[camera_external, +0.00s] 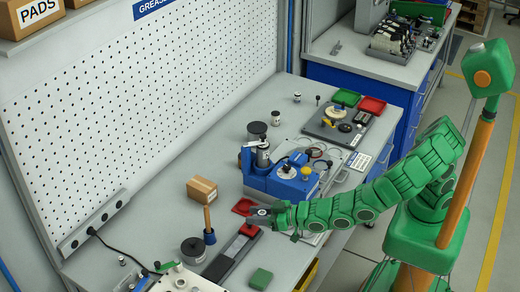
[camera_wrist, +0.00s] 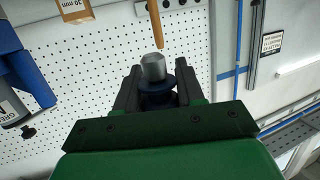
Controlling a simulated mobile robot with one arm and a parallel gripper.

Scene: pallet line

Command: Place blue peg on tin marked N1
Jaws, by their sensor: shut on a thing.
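My gripper (camera_wrist: 158,92) is shut on a dark blue collared peg (camera_wrist: 158,84) with a grey metal end; I take this for the blue peg. In the external view my gripper (camera_external: 257,214) points left over the bench, near a red block; the peg there is too small to make out. A dark round tin (camera_external: 193,250) stands at the front left of the bench, and another dark-topped tin (camera_external: 257,130) stands farther back. A small pale tin (camera_external: 276,118) is beside that one. I cannot read N1 on any of them.
A wooden-handled tool stands in a blue holder (camera_external: 209,236), left of my gripper. A cardboard box (camera_external: 202,190) and a blue grease pump (camera_external: 290,186) are close by. A dark bar (camera_external: 229,259) and green block (camera_external: 260,278) lie in front. The pegboard (camera_external: 150,90) backs the bench.

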